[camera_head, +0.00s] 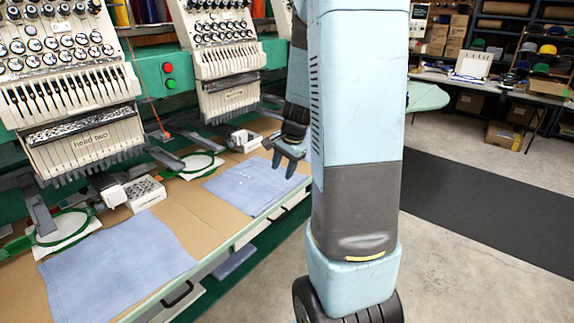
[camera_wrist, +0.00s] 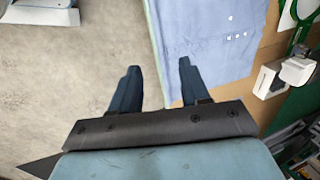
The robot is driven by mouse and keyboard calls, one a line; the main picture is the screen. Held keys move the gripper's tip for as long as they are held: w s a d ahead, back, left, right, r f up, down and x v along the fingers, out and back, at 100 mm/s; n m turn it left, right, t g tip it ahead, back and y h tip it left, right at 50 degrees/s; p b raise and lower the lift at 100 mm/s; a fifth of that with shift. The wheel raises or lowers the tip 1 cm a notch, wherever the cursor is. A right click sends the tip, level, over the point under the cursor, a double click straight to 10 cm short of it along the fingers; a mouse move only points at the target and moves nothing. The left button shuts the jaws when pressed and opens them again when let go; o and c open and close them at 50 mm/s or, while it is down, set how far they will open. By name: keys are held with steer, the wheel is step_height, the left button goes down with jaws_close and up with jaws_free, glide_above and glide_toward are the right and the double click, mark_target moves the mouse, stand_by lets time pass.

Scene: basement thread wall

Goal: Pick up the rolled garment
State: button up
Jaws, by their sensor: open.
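No clearly rolled garment shows in either view. A blue garment (camera_head: 245,187) lies spread flat on the brown tabletop, with small pale spots on it. It also shows at the top of the wrist view (camera_wrist: 215,35), partly cut off by the frame. A second blue garment (camera_head: 118,268) lies flat nearer the front left. My gripper (camera_head: 290,161) points down near the right side of the farther garment. In the wrist view my gripper (camera_wrist: 160,66) has its two fingers apart, with nothing between them. My arm hides part of the area behind it.
Embroidery machine heads (camera_head: 85,110) stand along the table's back. Green hoops (camera_head: 62,230) and small white boxes (camera_head: 146,193) sit before them. A bluish item (camera_head: 236,262) shows below the table edge. Clear concrete floor (camera_head: 450,240) and a dark mat (camera_head: 490,205) lie right.

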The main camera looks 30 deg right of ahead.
mark_target(274, 199)
steer(key=x, duration=1.3)
steer(key=shift+f, duration=0.25)
steer(key=shift+c, duration=0.4)
jaws_close()
